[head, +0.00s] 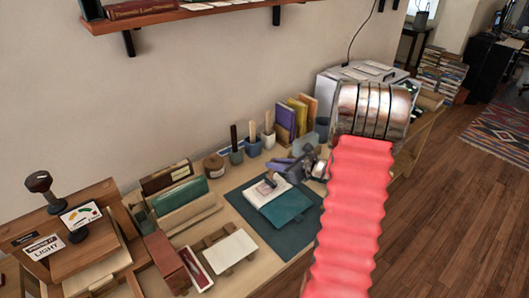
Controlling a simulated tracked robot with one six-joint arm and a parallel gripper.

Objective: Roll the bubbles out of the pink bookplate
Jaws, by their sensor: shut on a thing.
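A teal book (287,207) lies open on a dark teal mat (246,212) on the workbench. Its pale page (256,193) faces up, with a small pinkish patch, seemingly the pink bookplate (264,189), partly covered. My gripper (281,175) is above the back of the page, reaching in from the right. It is shut on a small dark tool, seemingly the roller (270,182), which is over or on the bookplate; contact cannot be told. Any bubbles are too small to see. My red ribbed arm sleeve hides the mat's right side.
Behind the mat stand pots with tools (253,147) and upright books (285,121). Left are a rack of books (185,205), a white-topped block (230,251), a red box (166,258) and a wooden press (85,250). A shelf (180,14) hangs above.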

